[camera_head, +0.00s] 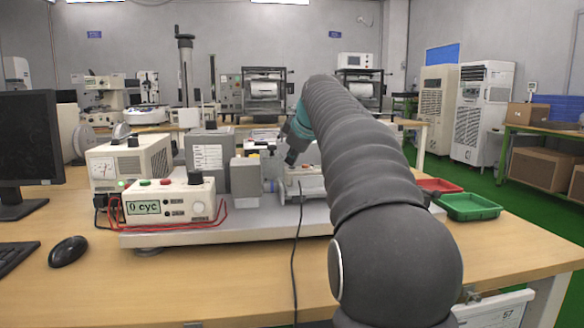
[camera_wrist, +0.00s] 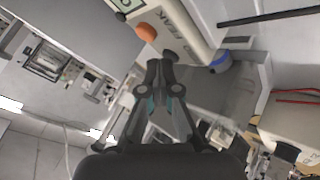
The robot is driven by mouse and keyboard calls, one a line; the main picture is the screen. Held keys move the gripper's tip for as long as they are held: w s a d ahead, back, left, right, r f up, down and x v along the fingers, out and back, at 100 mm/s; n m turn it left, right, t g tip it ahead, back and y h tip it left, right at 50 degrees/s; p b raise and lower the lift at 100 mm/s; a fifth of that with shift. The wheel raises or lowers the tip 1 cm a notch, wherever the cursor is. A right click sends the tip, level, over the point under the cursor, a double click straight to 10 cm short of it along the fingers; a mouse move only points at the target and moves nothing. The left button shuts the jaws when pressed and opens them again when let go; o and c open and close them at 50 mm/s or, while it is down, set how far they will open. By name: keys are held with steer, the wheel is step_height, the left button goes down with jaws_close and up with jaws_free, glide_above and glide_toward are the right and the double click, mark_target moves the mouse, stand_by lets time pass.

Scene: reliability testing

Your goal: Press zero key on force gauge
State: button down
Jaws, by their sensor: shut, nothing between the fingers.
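The force gauge (camera_wrist: 190,22) is a pale body at the top of the wrist view, with part of a display, an orange key (camera_wrist: 145,32) and a dark round key (camera_wrist: 169,55). Lettering reading "PEAK" is beside the keys; I cannot read a zero label. My gripper (camera_wrist: 160,65) is shut and empty, its tips at or very near the dark key; I cannot tell if they touch. In the head view my gripper (camera_head: 291,157) points down over the pale device on the test stand, and my arm hides part of it.
A cycle counter (camera_head: 170,205) reading "0 cyc" with red leads stands on the base plate's left. A dial power unit (camera_head: 128,165) is behind it. Red (camera_head: 438,185) and green (camera_head: 468,206) trays lie right. A black cable hangs over the bench's front. The front bench is mostly clear.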

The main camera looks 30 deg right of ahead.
mark_target(293, 168)
steer(key=shift+r, duration=0.1)
steer(key=shift+r+p, duration=0.65)
steer(key=shift+p, duration=0.15)
step_height(293, 168, up, 5)
steer(key=p, duration=0.5)
stand_by(0.6)
